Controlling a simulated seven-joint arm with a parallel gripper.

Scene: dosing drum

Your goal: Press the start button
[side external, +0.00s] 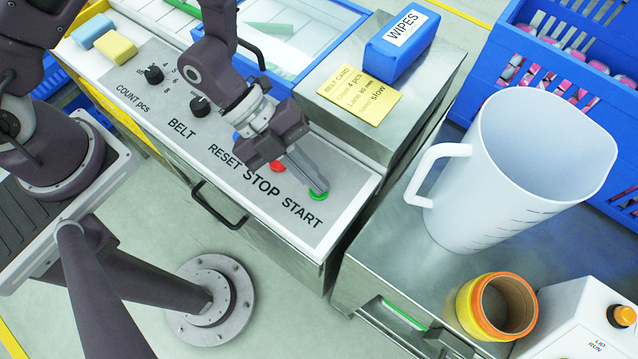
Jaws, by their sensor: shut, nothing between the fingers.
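The green start button (317,196) sits on the grey control panel (240,182), just above the printed word START. My gripper (321,187) is shut and empty. It points down and to the right, and its fingertips are right over the start button and cover part of it. I cannot tell whether the tips touch the button or whether it is pressed down. The red stop button (277,166) is to the left, partly behind my gripper.
Two black knobs (154,74) (200,106) stand on the panel's left part. A blue wipes pack (402,45) and yellow belt card (360,92) lie on the steel box behind. A white jug (510,170), tape roll (497,306) and blue crate (560,70) are right.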

